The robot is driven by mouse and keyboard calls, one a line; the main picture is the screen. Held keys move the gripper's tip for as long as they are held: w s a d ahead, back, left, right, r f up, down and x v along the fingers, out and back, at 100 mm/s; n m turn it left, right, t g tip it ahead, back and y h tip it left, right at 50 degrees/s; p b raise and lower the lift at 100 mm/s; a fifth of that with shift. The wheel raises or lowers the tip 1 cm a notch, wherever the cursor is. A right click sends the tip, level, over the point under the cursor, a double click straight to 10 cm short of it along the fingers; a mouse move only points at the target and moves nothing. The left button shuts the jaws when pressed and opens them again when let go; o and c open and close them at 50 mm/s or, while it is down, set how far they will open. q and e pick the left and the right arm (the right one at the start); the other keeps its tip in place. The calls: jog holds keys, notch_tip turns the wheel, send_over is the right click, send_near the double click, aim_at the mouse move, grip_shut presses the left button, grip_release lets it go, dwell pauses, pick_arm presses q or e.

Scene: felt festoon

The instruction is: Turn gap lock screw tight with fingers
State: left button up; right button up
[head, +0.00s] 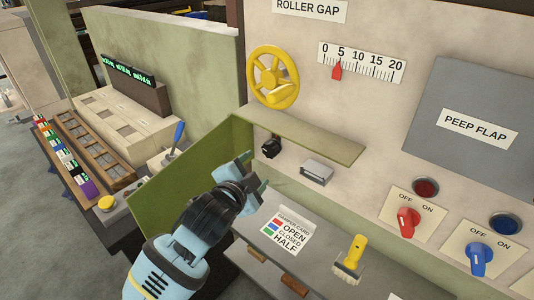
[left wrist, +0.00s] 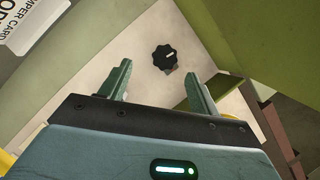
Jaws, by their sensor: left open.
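The black fluted knob (head: 271,148), which appears to be the gap lock screw, sits on the cream panel below the yellow handwheel, under a green ledge. My left gripper (head: 254,173) is open and empty, in front of the panel and just below the knob in the head view. In the left wrist view the knob (left wrist: 164,57) shows whole, with a small light mark on its face. There it lies beyond the open fingertips (left wrist: 158,72), roughly between them and apart from both. My right gripper is not in view.
A green ledge (head: 312,138) overhangs the knob, and a green side wall (head: 190,160) stands left of it. A grey metal box (head: 316,172) is on the panel to its right. Below lie a damper card (head: 284,232) and a yellow-handled brush (head: 351,260). The yellow handwheel (head: 273,77) is above.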

aim_at(269, 152)
pick_arm(q)
jog(key=shift+m, duration=0.3)
jog(key=shift+d+r+x, duration=0.1)
jog(key=shift+r+x, duration=0.15)
jog(key=shift+x, duration=1.15)
jog(key=shift+d+r+x, duration=0.1)
jog(key=shift+r+x, duration=0.15)
jog(key=shift+x, duration=1.15)
jog(key=shift+d+r+x, duration=0.1)
jog(key=shift+r+x, duration=0.15)
jog(key=shift+x, duration=1.15)
jog(key=shift+w, duration=0.1)
jog(key=c, duration=1)
jog(key=shift+o, duration=0.2)
